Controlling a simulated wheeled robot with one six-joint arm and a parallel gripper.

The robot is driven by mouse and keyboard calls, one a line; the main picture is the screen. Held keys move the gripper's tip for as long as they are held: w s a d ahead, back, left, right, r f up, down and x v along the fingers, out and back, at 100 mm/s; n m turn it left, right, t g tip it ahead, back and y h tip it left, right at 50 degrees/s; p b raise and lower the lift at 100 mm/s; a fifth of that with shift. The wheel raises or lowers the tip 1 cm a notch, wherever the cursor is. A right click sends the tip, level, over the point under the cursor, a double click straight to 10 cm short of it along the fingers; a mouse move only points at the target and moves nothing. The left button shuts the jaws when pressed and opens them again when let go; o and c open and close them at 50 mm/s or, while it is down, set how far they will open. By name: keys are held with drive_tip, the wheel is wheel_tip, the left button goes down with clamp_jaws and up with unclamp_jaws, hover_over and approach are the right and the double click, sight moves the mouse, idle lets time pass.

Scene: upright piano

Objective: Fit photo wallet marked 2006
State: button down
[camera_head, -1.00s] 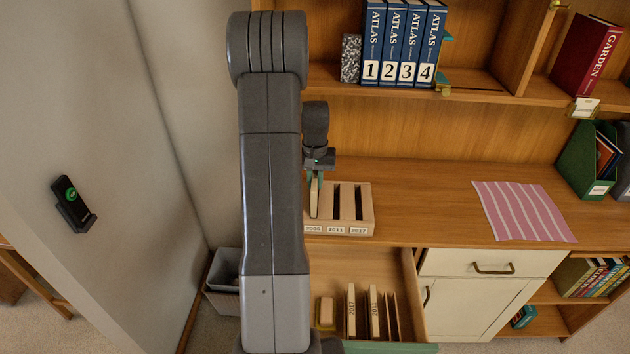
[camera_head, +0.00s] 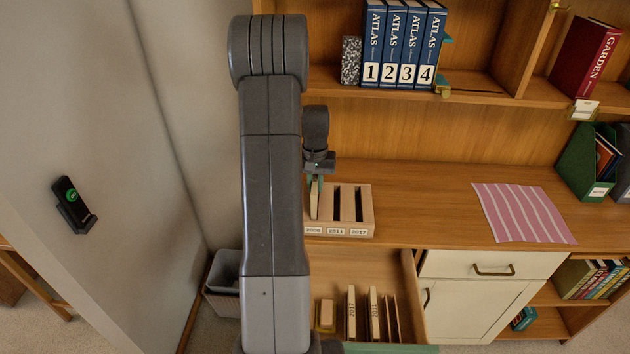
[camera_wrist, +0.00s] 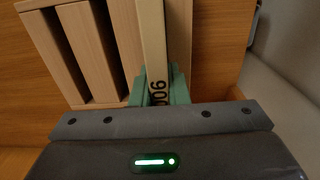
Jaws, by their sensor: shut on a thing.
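My gripper (camera_head: 315,183) is shut on the upper end of the photo wallet (camera_head: 314,203), a thin cream slab held upright. In the wrist view the green fingertips (camera_wrist: 160,88) clasp the wallet (camera_wrist: 151,35), and part of its 2006 marking shows. The wooden rack (camera_head: 366,205) has slots labelled 2006, 2011 and 2017. The wallet lines up with the leftmost slot, labelled 2006. Its lower end is at or inside that slot; how deep is unclear. The two other slots look empty. The rack also shows in the wrist view (camera_wrist: 85,45).
An open drawer (camera_head: 410,300) below holds wallets marked 2017 (camera_head: 351,312) and 2011 (camera_head: 374,314). A striped pink cloth (camera_head: 522,212) lies on the countertop (camera_head: 425,195) to the right. Blue atlases (camera_head: 403,45) stand on the shelf above. The wall is close on the left.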

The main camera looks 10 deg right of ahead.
drive_tip(key=shift+f, duration=1)
drive_tip(key=shift+a+r+p, duration=0.1)
drive_tip(key=shift+r+p, duration=0.35)
drive_tip(key=shift+r, duration=0.15)
drive_tip(key=shift+r+p, duration=0.35)
drive_tip(key=shift+r, duration=0.05)
drive_tip(key=shift+d, duration=0.2)
drive_tip(key=shift+f, duration=0.2)
drive_tip(key=shift+f+b, duration=0.35)
drive_tip(key=shift+b, duration=0.15)
drive_tip(key=shift+a+f+b, duration=0.1)
drive_tip(key=shift+f+b, duration=1)
drive_tip(key=shift+f, duration=0.4)
idle(2.1)
drive_tip(key=shift+s+f, duration=0.1)
drive_tip(key=shift+f, duration=0.1)
idle(0.6)
drive_tip(key=c, duration=1.3)
unclamp_jaws()
drive_tip(key=shift+a, duration=0.1)
